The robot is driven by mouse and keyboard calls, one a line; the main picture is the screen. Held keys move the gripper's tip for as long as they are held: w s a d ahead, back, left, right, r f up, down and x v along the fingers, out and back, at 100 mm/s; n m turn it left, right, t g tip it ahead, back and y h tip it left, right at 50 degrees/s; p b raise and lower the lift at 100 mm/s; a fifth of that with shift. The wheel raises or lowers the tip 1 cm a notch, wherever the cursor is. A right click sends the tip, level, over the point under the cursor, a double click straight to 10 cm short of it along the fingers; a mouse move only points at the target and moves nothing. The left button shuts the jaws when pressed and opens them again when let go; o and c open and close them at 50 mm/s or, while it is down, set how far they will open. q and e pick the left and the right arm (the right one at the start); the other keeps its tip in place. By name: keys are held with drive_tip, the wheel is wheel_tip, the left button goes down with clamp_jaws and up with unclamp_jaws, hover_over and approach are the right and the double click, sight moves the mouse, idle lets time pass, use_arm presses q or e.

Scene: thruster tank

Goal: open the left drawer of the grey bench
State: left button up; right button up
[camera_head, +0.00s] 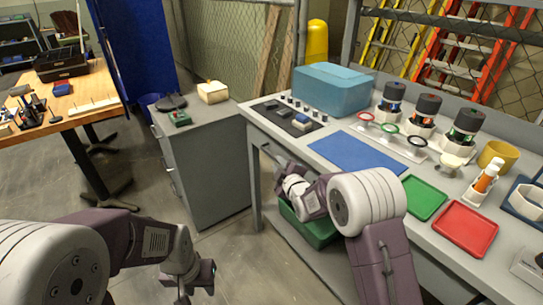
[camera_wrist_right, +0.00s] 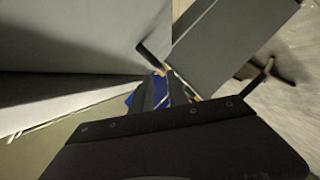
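The grey bench (camera_head: 352,125) runs along the right side of the head view. The front under its left end, where the left drawer would be, is mostly hidden by my right arm, and a thin dark bar (camera_head: 268,152) shows there. I cannot tell whether the drawer is open. My right gripper is at this front, mostly hidden behind my wrist in the head view. In the right wrist view its two fingers (camera_wrist_right: 207,65) stand wide apart, with a grey panel between and beyond them. My left gripper (camera_head: 197,282) hangs low at the bottom left, away from the bench; its fingers are unclear.
A green bin (camera_head: 318,232) sits on the bench's lower shelf. A grey cabinet (camera_head: 205,160) stands left of the bench. The top carries a blue mat (camera_head: 357,152), a teal box (camera_head: 332,88), and green and red trays (camera_head: 466,228). Open floor lies between cabinet and left arm.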

sight(274, 159)
drive_tip(key=b+x, duration=0.1)
drive_tip(key=x, duration=0.6)
drive_tip(key=shift+w+a+f, duration=0.1)
drive_tip(key=shift+w+f, duration=0.15)
drive_tip(key=shift+w, duration=0.05)
drive_tip(key=shift+c, duration=0.3)
clamp_jaws()
idle(0.7)
